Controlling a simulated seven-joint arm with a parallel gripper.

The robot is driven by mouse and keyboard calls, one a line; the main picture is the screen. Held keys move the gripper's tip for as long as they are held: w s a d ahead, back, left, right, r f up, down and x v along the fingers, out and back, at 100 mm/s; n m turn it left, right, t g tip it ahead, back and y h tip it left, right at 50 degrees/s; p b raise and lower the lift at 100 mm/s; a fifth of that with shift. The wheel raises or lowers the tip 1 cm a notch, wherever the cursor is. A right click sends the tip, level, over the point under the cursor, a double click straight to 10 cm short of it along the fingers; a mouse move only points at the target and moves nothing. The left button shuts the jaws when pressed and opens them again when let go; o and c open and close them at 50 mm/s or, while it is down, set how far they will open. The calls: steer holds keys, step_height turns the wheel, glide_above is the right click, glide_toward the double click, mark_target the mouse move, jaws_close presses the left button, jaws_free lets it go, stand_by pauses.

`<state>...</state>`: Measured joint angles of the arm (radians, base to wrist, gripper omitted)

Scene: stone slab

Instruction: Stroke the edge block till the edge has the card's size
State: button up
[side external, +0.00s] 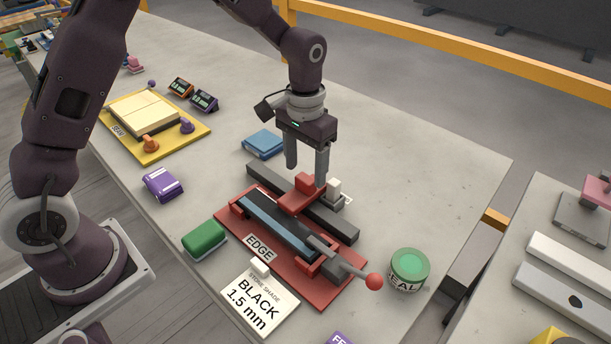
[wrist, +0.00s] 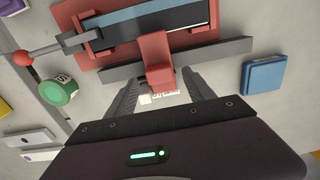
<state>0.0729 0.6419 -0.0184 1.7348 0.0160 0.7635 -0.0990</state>
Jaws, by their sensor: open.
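A red edge block (side external: 305,192) sits across a dark rail (side external: 346,229) behind the red EDGE fixture (side external: 318,291). A blue-edged dark slab (side external: 268,222) lies in the fixture. The card (side external: 263,305) in front reads "STONE SHADE BLACK 1.5 mm". My gripper (side external: 306,174) is open, pointing down just above and behind the red block. In the wrist view the red block (wrist: 155,52) reaches from the slab (wrist: 190,17) to between the finger tips of my gripper (wrist: 161,84). I cannot tell whether the fingers touch it.
A grey lever with a red ball (side external: 374,281) sticks out at the fixture's right, near a green round tin (side external: 409,269). A green block (side external: 204,238) lies left of the fixture. A blue box (side external: 263,144) lies behind. The slab's right side is largely clear.

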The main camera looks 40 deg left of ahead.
mark_target(306, 178)
step_height(306, 178, up, 4)
steer(key=shift+f, duration=0.1)
step_height(306, 178, down, 7)
steer(key=shift+f, duration=0.1)
stand_by(0.5)
jaws_close()
